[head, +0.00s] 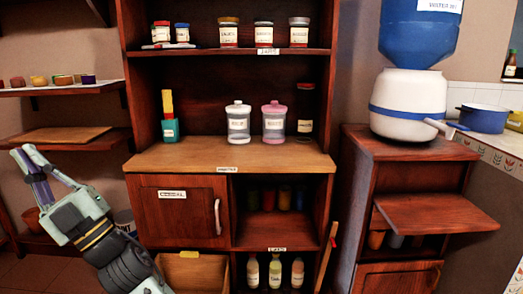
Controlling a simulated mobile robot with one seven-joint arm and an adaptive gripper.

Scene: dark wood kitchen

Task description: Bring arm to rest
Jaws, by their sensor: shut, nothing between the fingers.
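My gripper (30,178) shows at the lower left in the head view, at the end of my grey and black arm. It points up and to the left. Its fingers are together with nothing between them. It is in front of a wooden wall shelf and apart from the tall dark cabinet to its right. The lower part of my arm leaves the picture at the bottom edge.
A tall cabinet (270,157) holds several jars. Its lower door (180,205) is shut; an open drawer (195,270) lies below. A wooden board (65,136) rests on the left shelf. A water dispenser (408,105) stands on the right cabinet, near a blue pot (483,118).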

